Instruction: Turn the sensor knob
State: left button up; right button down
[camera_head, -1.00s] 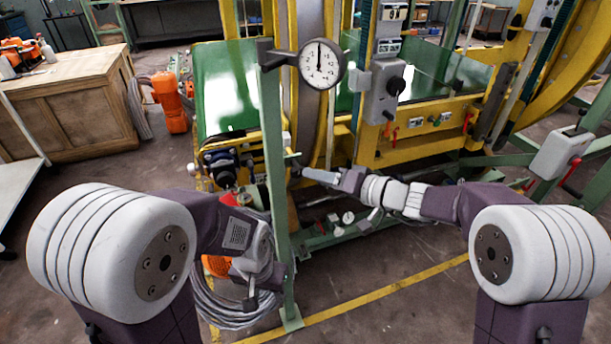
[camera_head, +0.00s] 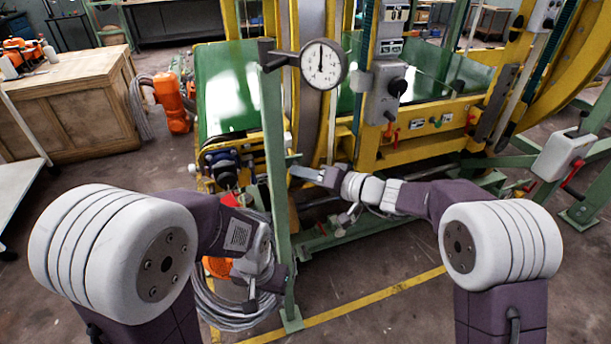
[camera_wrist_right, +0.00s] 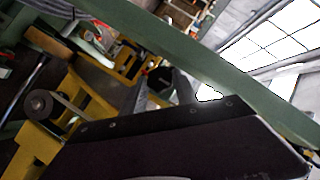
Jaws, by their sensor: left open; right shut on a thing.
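The sensor knob is hard to make out in the head view; the gripper and the green post (camera_head: 275,130) crowd that spot. In the right wrist view a dark knob-like part (camera_wrist_right: 160,80) shows beside a green beam, just beyond my wrist. My right gripper (camera_head: 293,169) reaches in from the right, its light grey fingers at the post just below a small bracket. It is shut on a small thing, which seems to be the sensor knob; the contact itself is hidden. My left gripper (camera_head: 252,292) hangs open and low, left of the post.
A round dial gauge (camera_head: 323,64) is fixed to the top of the post. A grey box with a black knob (camera_head: 398,87) is on the yellow machine frame (camera_head: 420,145). A coiled hose (camera_head: 225,310) lies behind my left gripper.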

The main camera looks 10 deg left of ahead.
jog(key=shift+w+d+f+m+g+y+b, duration=0.1)
jog(key=shift+f+m+g+y+b, duration=0.2)
jog(key=shift+m+y+b, duration=1.8)
jog(key=shift+w+a+f+n+g+y+b, duration=0.15)
jog(key=shift+n+g+y+b, duration=0.2)
jog(key=shift+b, duration=3.7)
jog(key=shift+d+f+m+g+y+b, duration=0.25)
jog(key=shift+m+y+b, duration=0.95)
jog(key=shift+b, duration=1.85)
jog(key=shift+a, duration=0.1)
jog(key=c, duration=1.2)
grip_release()
jog(key=p+v, duration=0.2)
jog(key=v, duration=0.7)
